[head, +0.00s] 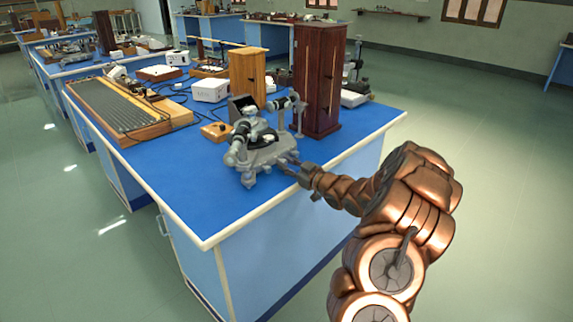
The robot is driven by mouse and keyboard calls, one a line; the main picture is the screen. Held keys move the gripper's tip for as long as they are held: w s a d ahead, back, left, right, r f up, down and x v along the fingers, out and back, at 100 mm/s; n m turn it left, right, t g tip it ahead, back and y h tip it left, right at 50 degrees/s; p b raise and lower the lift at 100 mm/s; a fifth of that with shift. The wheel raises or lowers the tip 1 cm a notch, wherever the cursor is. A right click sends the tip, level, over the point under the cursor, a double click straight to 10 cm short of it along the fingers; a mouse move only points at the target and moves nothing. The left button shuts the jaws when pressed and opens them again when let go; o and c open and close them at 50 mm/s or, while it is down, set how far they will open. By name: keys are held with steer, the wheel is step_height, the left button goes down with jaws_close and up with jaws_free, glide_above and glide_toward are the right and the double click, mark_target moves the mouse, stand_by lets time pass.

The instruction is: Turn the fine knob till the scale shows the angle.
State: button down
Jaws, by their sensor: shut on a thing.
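The grey metal spectrometer (262,150) stands near the front of the blue bench top, with its round table in the middle and tubes reaching out to the left and to the back right. My gripper (292,166) is at the right side of its base, shut on a small part there that fits the fine knob. The fingers hide most of that part. The scale is too small to read in this view. My copper-coloured arm reaches in from the lower right.
The blue bench (203,200) has a pale edge near my arm. A tall dark wooden cabinet (318,80) stands close behind the spectrometer. A lighter wooden box (247,76), a white box (210,90) and a long slatted board (118,108) stand farther back. The bench's front left is clear.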

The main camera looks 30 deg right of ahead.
steer(key=shift+r+m+p, duration=0.2)
steer(key=shift+m+p, duration=0.3)
steer(key=shift+p, duration=0.4)
steer(key=m+p, duration=0.3)
steer(key=p, duration=0.1)
steer(key=shift+r, duration=0.1)
steer(key=m+p, duration=0.3)
steer(key=shift+m+p, duration=0.45)
steer(key=shift+m, duration=0.05)
steer(key=shift+f, duration=0.25)
steer(key=shift+d, duration=0.1)
steer(key=c, duration=1)
jaws_free()
